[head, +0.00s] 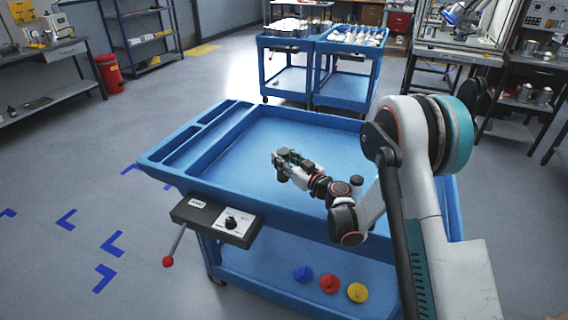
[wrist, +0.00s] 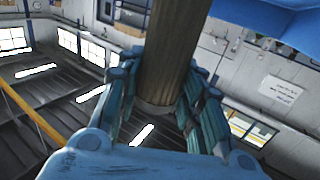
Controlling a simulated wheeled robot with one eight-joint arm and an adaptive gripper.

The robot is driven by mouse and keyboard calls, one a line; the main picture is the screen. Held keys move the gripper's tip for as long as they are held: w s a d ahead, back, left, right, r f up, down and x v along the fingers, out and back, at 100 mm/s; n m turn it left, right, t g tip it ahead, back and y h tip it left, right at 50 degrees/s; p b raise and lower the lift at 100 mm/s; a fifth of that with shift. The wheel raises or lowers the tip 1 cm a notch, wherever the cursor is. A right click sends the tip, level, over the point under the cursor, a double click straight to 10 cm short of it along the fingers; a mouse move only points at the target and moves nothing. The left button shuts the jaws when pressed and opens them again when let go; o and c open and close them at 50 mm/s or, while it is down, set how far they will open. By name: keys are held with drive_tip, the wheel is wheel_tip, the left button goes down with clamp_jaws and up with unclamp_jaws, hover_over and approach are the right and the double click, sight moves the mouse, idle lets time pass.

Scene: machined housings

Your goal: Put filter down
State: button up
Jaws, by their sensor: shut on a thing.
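My gripper (head: 283,157) is over the blue cart's top tray (head: 310,136) in the head view, with its fingers pointing left. The wrist view shows its two teal fingers (wrist: 160,108) shut on a brown cylinder, the filter (wrist: 168,50), which runs up out of the frame. The filter's far end is cut off there. In the head view I cannot make the filter out clearly at the gripper. I cannot tell whether it touches the tray.
The tray floor around my gripper looks clear. Narrow compartments (head: 205,133) line its left side. A control box (head: 216,221) with a red-tipped lever is at the front. Blue, red and yellow discs (head: 329,283) lie on the lower shelf. Two loaded blue carts (head: 318,65) stand behind.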

drive_tip(key=shift+f, duration=0.25)
drive_tip(key=shift+f, duration=0.6)
drive_tip(key=o, duration=1.1)
